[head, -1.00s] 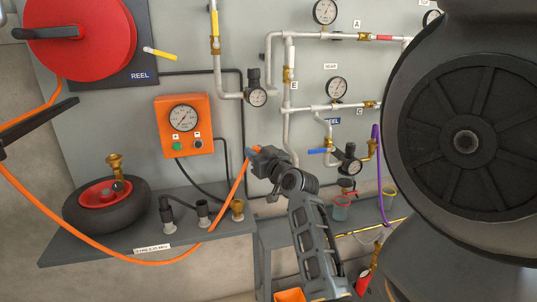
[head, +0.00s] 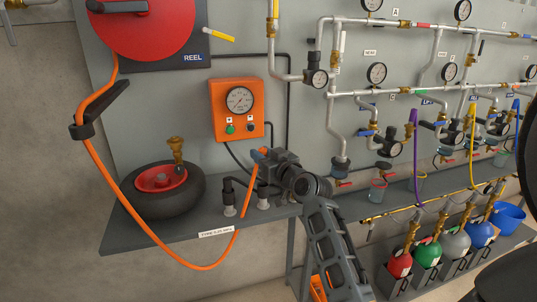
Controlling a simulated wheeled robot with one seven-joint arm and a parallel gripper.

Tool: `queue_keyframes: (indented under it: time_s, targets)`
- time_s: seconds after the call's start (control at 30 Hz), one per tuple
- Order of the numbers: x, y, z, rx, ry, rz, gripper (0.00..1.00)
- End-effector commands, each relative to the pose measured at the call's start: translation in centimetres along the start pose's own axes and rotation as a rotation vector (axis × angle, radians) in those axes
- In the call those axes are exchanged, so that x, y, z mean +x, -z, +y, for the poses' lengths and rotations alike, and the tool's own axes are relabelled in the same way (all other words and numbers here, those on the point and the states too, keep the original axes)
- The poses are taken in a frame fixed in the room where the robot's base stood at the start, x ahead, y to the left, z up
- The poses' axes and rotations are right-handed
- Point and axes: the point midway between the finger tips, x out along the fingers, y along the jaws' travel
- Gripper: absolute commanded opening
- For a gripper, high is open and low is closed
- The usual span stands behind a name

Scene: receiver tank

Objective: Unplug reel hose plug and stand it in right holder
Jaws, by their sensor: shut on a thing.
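My gripper (head: 264,158) is shut on the end of the orange hose (head: 236,240), in front of the panel and above the shelf's right part. An orange tip shows at the jaws; the plug itself is mostly hidden by them. The hose hangs from the red reel (head: 150,22), dips below the shelf's front edge and rises to my gripper. Two dark holders with pale bases stand on the shelf: a left one (head: 229,198) and one to its right (head: 263,192). The brass-coloured piece right of them is hidden behind my arm now.
A black tyre with a red hub (head: 160,182) and a brass fitting (head: 176,152) stands on the grey shelf (head: 150,235). An orange gauge box (head: 238,108) is on the panel behind my gripper. Pipes and valves fill the right; coloured cylinders (head: 427,252) stand lower right.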

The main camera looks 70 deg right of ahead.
Motion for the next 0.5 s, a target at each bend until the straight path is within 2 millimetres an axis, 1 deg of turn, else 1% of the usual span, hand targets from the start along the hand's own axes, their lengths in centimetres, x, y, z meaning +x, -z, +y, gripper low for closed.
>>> queue_keyframes:
  time_s: [0.5]
  targets:
    - [0.0,-4.8,0.1,0.0,-0.001,0.0,0.0]
